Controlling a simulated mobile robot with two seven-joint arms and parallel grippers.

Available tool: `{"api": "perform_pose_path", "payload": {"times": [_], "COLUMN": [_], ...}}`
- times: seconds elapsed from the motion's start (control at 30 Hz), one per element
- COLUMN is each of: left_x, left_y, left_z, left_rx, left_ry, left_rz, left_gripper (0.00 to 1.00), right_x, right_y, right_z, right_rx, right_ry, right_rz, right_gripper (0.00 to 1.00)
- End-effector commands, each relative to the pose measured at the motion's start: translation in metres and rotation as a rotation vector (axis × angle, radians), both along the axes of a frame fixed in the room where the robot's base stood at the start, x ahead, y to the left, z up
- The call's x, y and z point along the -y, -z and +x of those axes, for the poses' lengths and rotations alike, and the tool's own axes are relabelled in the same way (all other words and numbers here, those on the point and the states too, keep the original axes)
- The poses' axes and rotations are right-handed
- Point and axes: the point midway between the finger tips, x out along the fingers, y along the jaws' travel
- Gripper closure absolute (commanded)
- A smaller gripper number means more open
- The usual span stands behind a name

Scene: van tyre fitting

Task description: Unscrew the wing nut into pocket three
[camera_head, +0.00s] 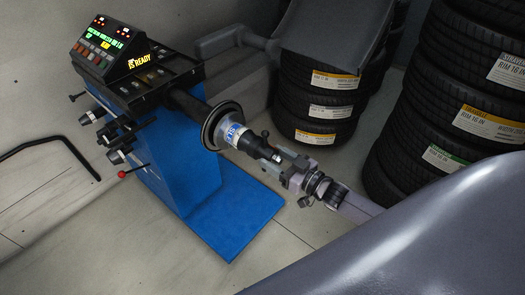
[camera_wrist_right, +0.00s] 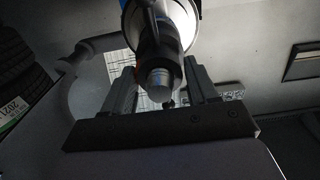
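The wing nut (camera_head: 256,145) appears as a dark body with short handles on the shaft of the blue wheel balancer, against a silver cup (camera_head: 231,132) with a blue label. In the right wrist view the nut's dark body (camera_wrist_right: 160,50) shows with the bare shaft end (camera_wrist_right: 158,79) poking out. My right gripper (camera_head: 277,160) is at the shaft's free end. Its two fingers (camera_wrist_right: 162,82) stand apart on either side of the shaft end, with no clear contact. The tray pockets (camera_head: 150,82) lie on top of the balancer; their numbers are not readable. My left gripper is out of view.
Tyre stacks stand behind (camera_head: 318,95) and at the right (camera_head: 455,100). Several tools (camera_head: 112,130) stick out from the balancer's left side.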

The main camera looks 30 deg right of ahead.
Motion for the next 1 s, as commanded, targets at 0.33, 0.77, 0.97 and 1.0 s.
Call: {"api": "perform_pose_path", "payload": {"times": [0.33,0.77,0.97,1.0], "left_x": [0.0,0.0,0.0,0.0], "left_y": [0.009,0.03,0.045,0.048], "left_z": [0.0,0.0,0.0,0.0], "left_rx": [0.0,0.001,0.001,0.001], "left_ry": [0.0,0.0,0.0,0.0], "left_rz": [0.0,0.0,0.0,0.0], "left_gripper": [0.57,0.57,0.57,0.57], "right_x": [-0.001,0.0,0.0,0.0], "right_y": [0.002,0.003,0.004,0.004], "right_z": [-0.001,-0.001,-0.002,-0.002], "right_rx": [0.148,0.387,0.509,0.532], "right_ry": [-0.001,0.0,0.002,0.001], "right_rz": [-0.353,-0.932,-1.225,-1.28], "right_gripper": [0.79,0.79,0.79,0.79]}}
